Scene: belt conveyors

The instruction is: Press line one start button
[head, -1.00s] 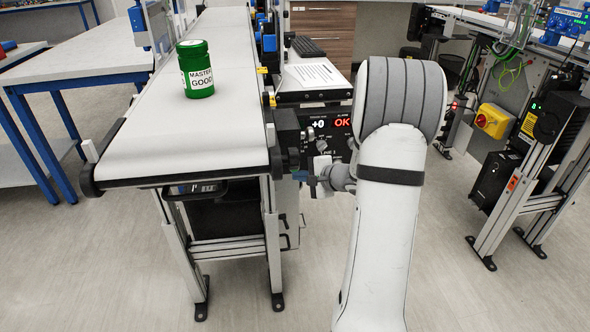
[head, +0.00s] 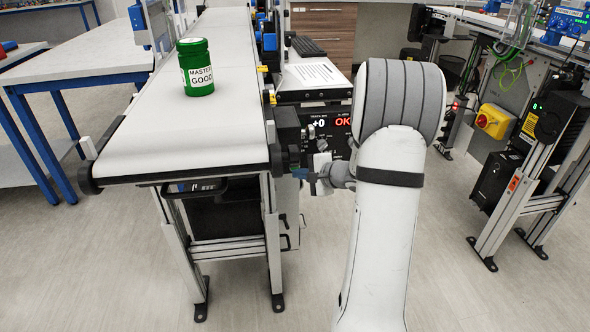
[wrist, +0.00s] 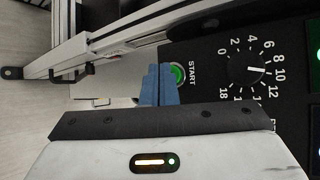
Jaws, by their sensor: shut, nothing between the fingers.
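The green START button (wrist: 178,73) shows in the wrist view, on a black control panel (wrist: 215,62) beside a numbered dial (wrist: 254,70). My gripper's blue fingers (wrist: 158,85) are shut and empty. Their tips are right beside the button and overlap its left edge in the picture; I cannot tell whether they touch it. In the head view my gripper (head: 306,176) is beside the belt's front right corner, at the panel's lower left. The button is hidden there.
A green jar labelled MASTER GOOD (head: 196,68) stands on the white conveyor belt (head: 150,130).

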